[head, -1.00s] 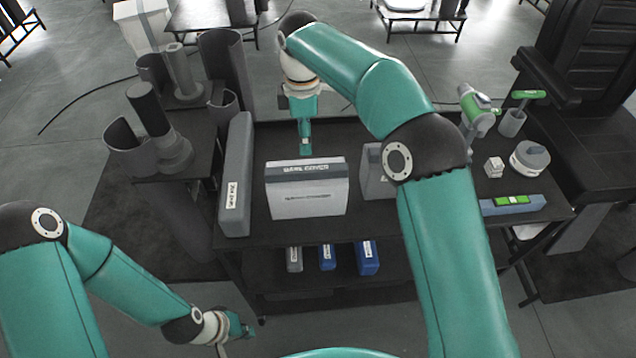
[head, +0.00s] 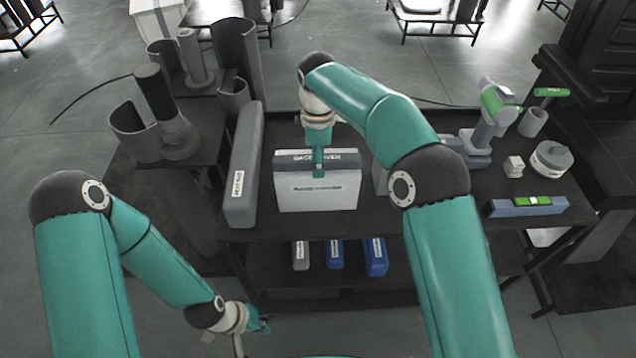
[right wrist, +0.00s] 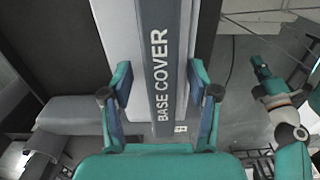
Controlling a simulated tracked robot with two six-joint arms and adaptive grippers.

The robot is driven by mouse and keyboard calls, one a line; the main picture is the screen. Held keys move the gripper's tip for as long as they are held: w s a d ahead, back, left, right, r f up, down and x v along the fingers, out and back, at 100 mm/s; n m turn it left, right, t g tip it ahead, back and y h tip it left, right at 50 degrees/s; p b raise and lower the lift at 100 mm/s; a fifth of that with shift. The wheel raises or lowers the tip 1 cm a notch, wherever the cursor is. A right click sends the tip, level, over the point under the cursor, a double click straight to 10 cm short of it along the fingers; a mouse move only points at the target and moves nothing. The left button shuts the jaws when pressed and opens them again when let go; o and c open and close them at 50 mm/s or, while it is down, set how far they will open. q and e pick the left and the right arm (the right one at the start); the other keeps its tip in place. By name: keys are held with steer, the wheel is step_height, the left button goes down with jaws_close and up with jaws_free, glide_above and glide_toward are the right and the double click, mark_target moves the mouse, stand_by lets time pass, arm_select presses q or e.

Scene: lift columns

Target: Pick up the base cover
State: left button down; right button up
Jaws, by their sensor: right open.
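The base cover (head: 318,194) is a light grey box with a dark top strip, standing upright on the dark table. In the right wrist view its dark strip lettered BASE COVER (right wrist: 160,60) runs between the fingers. My right gripper (head: 319,172) is above the cover, pointing down at its top edge. In the right wrist view the right gripper (right wrist: 160,88) is open, with one finger on each side of the cover and gaps visible. My left gripper (head: 261,326) hangs low at the table's front left; its jaws are too small to read.
A tall grey panel (head: 241,175) stands just left of the cover. Another grey box (head: 379,178) is partly hidden behind my right arm. Blue and grey boxes (head: 375,258) sit on the lower shelf. A green-and-grey tool (head: 490,120) and a blue level-like bar (head: 528,206) are at the right.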

arm_select(q)
steer(key=shift+d, duration=0.1)
arm_select(e)
steer(key=shift+s+a+f, duration=0.1)
steer(key=shift+f, duration=0.05)
jaws_close()
stand_by(0.5)
